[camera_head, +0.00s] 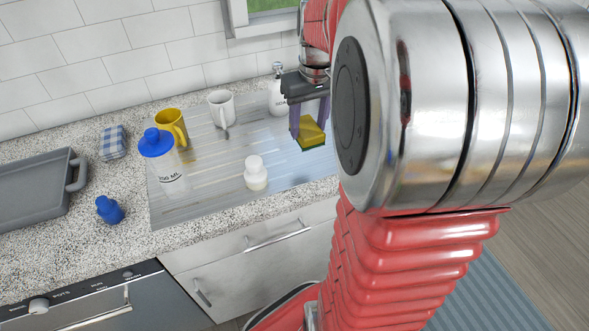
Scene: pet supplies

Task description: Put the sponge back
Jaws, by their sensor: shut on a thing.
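The sponge (311,133) is yellow with a dark green side. It hangs tilted between the purple fingers of my gripper (309,122), which is shut on it. My gripper holds it above the right part of the ribbed metal drainboard (215,196), in front of a white dispenser bottle (277,98). Part of the sponge is hidden by the fingers, and my arm covers the counter to the right. No sponge holder can be made out.
On the drainboard stand a yellow mug (171,123), a white mug (222,108), a blue-capped bottle (163,160) and a small white bottle (256,174). A blue bottle (109,209), checked cloth (112,142) and grey tray (38,187) are at left.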

